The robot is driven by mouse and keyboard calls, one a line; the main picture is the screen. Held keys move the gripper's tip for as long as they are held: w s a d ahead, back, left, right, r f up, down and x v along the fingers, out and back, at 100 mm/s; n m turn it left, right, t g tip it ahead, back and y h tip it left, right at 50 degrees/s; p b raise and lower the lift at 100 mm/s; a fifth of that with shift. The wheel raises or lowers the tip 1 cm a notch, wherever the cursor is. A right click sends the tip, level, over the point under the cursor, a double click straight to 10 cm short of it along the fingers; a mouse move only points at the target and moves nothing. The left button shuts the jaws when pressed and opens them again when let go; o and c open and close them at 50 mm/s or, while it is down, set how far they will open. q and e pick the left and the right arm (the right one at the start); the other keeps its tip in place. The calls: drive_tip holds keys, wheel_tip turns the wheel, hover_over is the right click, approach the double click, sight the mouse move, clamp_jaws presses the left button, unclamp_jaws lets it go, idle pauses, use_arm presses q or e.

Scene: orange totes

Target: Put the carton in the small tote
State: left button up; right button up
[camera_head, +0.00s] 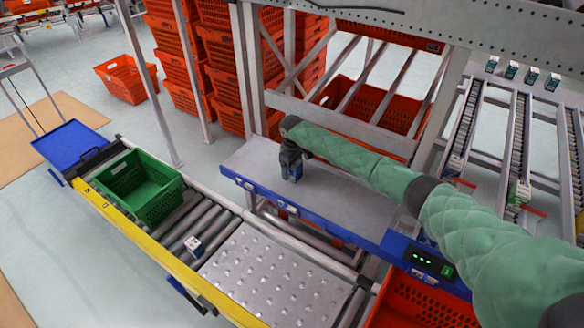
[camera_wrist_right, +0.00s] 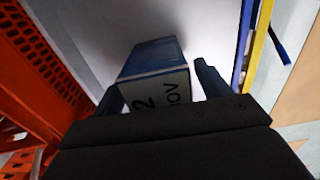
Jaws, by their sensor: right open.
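A carton (camera_wrist_right: 153,62) with a blue side and a white face bearing dark print stands on the grey shelf, seen in the right wrist view. My right gripper (camera_wrist_right: 160,90) is open around it, one finger on each side, with a gap to the right finger. In the head view my right gripper (camera_head: 291,167) points down at the shelf and mostly hides the carton. The small tote is likely the green tote (camera_head: 158,207), which sits on the roller conveyor at left and looks empty. My left gripper is not in view.
A small white-and-dark box (camera_head: 194,245) lies on the conveyor rollers near the green tote. The blue-edged grey shelf (camera_head: 340,205) is otherwise bare. Metal posts and an orange tote (camera_head: 375,100) stand behind it. Another orange tote (camera_head: 420,305) is at the lower right.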

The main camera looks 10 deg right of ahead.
drive_tip(key=shift+c, duration=0.2)
drive_tip(key=c, duration=1.2)
